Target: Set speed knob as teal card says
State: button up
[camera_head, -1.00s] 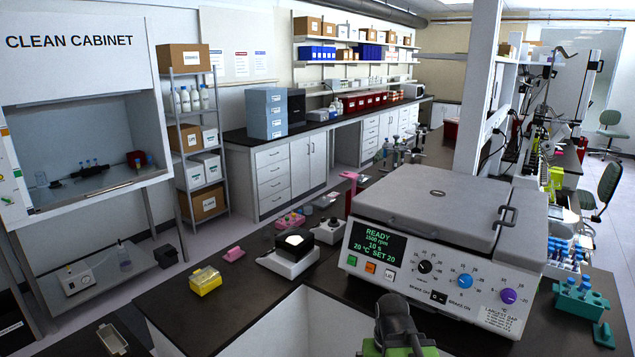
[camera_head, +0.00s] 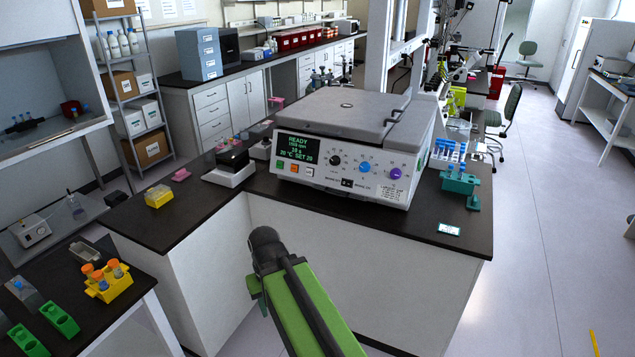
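The processor (camera_head: 350,120) is a grey-lidded benchtop machine with its lid shut. Its front panel has a black knob (camera_head: 336,160), a blue knob (camera_head: 364,168) and a purple knob (camera_head: 395,173) in a row. The knob labels are too small to read here, so I cannot tell which is speed. The display (camera_head: 298,149) shows READY and SET 20. A small card (camera_head: 449,229) with a teal tint lies on the bench to the machine's right; its writing is not legible. My green arm is in the foreground, short of the bench; my gripper does not show.
A teal tube rack (camera_head: 461,182) stands right of the machine. A black-and-white device (camera_head: 231,165) and a yellow box (camera_head: 158,196) are on the left. A yellow tube rack (camera_head: 108,282) is on the nearer left bench. Open floor (camera_head: 545,250) lies to the right.

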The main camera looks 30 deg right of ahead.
aim_at(335, 161)
jog(key=z, duration=0.25)
jog(key=k, duration=0.4)
jog(key=z, duration=5)
jog(key=k, duration=1.05)
jog(key=u, duration=5.9)
